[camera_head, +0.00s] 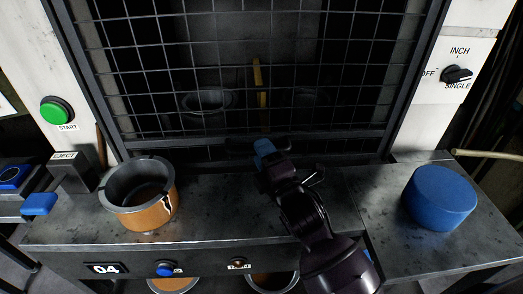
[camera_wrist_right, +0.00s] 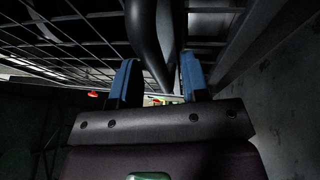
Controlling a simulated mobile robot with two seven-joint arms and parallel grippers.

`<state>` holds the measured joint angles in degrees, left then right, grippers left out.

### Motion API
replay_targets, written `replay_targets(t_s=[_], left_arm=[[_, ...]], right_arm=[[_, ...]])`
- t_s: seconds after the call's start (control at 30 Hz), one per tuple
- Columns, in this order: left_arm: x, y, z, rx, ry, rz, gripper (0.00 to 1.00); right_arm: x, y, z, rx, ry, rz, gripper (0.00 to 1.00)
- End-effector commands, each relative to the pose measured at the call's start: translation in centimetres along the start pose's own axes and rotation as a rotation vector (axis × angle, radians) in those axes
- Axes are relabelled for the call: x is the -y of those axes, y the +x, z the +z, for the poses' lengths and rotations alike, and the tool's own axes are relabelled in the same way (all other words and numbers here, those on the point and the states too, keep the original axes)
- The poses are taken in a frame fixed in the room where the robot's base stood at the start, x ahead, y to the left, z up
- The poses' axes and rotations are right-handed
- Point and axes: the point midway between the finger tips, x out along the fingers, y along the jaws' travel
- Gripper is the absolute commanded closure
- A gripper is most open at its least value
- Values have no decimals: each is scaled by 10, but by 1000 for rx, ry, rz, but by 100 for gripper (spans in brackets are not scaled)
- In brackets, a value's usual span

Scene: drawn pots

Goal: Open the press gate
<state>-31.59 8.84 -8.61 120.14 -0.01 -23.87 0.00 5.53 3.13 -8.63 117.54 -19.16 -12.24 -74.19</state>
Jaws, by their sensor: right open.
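The press gate (camera_head: 350,75) is a black wire-mesh panel in a dark frame, and it is down. Its bottom rail lies along the back of the metal bench. My right gripper (camera_head: 265,149) is at the middle of that bottom rail, its blue fingers up against the dark handle (camera_head: 282,142). In the right wrist view, the two blue fingers (camera_wrist_right: 159,80) stand apart, and a dark curved bar (camera_wrist_right: 145,35) shows between and beyond them. I cannot tell whether they touch it. My left gripper is not in view.
A cracked orange-and-grey pot (camera_head: 148,211) stands on the bench (camera_head: 235,210) at left; a blue cylinder (camera_head: 439,197) stands at right. Behind the mesh are dim pots (camera_head: 207,99) and a yellowish stick (camera_head: 259,82). A green START button (camera_head: 55,110) and a selector knob (camera_head: 457,74) flank the gate.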

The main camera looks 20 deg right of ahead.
Motion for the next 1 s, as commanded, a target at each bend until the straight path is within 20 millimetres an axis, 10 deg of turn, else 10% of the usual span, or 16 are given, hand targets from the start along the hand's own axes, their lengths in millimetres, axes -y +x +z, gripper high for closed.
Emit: replay_targets(t_s=[0.43,0.73,1.0], left_arm=[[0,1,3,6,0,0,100],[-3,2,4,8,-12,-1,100],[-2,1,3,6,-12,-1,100]], right_arm=[[0,9,0,1,0,0,58],[0,9,0,0,0,0,100],[-1,10,0,0,0,0,100]])
